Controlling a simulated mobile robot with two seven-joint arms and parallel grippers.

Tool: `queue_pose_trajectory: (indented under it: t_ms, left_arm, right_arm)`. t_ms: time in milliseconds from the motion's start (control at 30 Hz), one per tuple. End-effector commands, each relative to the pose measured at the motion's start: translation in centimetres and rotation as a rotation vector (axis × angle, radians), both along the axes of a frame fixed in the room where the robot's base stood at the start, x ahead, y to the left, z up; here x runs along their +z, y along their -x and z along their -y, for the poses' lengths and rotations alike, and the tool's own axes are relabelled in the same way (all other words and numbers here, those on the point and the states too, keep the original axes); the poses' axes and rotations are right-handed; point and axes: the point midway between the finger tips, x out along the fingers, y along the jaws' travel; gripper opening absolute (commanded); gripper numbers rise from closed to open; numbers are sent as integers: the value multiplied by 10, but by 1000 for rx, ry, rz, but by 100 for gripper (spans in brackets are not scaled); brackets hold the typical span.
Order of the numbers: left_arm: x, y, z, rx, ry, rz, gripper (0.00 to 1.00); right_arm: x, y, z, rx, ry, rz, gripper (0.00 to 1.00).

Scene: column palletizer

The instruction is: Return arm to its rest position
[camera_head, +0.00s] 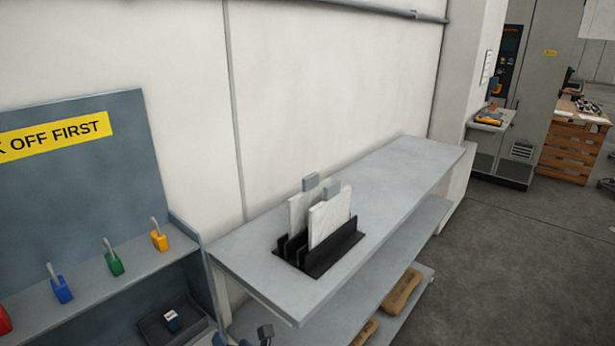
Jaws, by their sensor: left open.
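My left gripper (243,339) shows only in part at the bottom edge of the head view, left of the middle. Its two fingertips stand apart, open, with nothing seen between them. It is in front of the near left end of a grey shelf unit (400,168), and the rest of the arm is cut off below the picture. My right gripper is not in view.
A black rack (336,252) with white panels stands on the shelf top. Brown packages (402,292) lie on the lower shelf. At left, a blue-grey board (75,165) has colored padlocks (113,260) and a dark tray (172,325). The floor at right is clear.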

Motion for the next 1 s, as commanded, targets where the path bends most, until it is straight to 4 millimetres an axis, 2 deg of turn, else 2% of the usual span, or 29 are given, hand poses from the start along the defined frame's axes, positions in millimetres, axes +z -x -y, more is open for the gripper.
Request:
queue_pose_trajectory:
  t_ms: [33, 133, 233, 300, 367, 400, 467, 500, 600, 733, 833, 1000]
  left_arm:
    - [-36, -2, -4, -115, -113, -134, 61]
    - [-107, 6, -3, -391, -324, -391, 61]
    - [-178, 35, -2, -700, -502, -633, 61]
    - [-223, 65, 0, -929, -597, -774, 61]
    - [-255, 97, 3, -1133, -662, -871, 61]
    - [-275, 121, 5, -1273, -697, -922, 61]
    - [-299, 159, 10, -1486, -735, -977, 61]
    - [-311, 185, 13, -1623, -753, -996, 61]
    - [-330, 244, 23, -1936, -778, -986, 61]
    - [-336, 299, 34, -2222, -785, -911, 61]
    - [-336, 321, 39, -2337, -787, -859, 61]
    - [-336, 329, 41, -2384, -793, -833, 61]
  right_arm:
    - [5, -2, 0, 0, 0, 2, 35]
    - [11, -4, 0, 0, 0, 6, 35]
    - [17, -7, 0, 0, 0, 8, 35]
    - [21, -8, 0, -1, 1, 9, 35]
    - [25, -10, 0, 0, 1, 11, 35]
    - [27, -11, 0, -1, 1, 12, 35]
    - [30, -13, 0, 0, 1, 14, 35]
    - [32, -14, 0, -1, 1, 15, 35]
    - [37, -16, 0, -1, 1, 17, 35]
    - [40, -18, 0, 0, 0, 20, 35]
    - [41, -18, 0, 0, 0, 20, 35]
    - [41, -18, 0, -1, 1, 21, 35]
